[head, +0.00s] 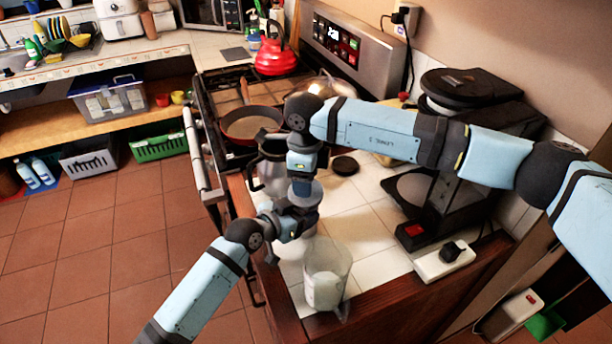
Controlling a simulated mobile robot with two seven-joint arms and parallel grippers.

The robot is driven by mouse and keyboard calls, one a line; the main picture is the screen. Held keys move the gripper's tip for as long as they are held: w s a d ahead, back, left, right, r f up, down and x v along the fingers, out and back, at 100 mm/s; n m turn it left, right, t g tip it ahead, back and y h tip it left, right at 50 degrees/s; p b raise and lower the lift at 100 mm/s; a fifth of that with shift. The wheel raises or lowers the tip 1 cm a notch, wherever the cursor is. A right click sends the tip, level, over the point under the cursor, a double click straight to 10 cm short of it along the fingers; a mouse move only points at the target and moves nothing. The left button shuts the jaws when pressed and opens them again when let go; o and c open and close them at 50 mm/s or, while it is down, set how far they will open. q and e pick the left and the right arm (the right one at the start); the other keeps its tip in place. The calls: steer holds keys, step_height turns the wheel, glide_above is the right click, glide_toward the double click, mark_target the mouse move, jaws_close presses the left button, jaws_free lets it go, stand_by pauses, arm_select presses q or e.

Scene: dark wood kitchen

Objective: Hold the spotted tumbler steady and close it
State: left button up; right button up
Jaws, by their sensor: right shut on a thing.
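My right gripper (304,188) points straight down over the near left part of the counter. It is shut on a grey round piece (312,197), which looks like a lid; the arm hides part of it. My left gripper (293,224) comes in from the lower left, just below the right one. Its fingers overlap the same spot, and I cannot tell whether they are open or shut. A pale body (292,250) shows just under the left gripper and is probably the tumbler. No spots can be made out. I cannot tell whether the grey piece touches it.
A clear jug (327,272) stands close by at the counter's front edge. A metal pot (272,170) stands behind the grippers. A black disc (345,165) lies on the white tiles (369,240). A black appliance (440,205) and a white power strip (443,262) are on the right.

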arm_select(q)
steer(key=shift+w+r, duration=0.15)
steer(key=shift+r, duration=0.35)
arm_select(e)
steer(key=shift+o, duration=0.2)
steer(key=shift+s+a+f, duration=0.15)
steer(key=shift+s+f, duration=0.05)
steer(key=shift+s, duration=0.1)
steer(key=shift+r, duration=0.25)
step_height(320, 180, up, 4)
steer(key=shift+f, duration=0.2)
steer(key=c, duration=0.5)
arm_select(q)
steer(key=o, duration=1.4)
steer(key=shift+f, duration=0.15)
steer(key=shift+c, duration=0.2)
arm_select(e)
steer(key=shift+w, duration=0.1)
steer(key=shift+r, duration=0.1)
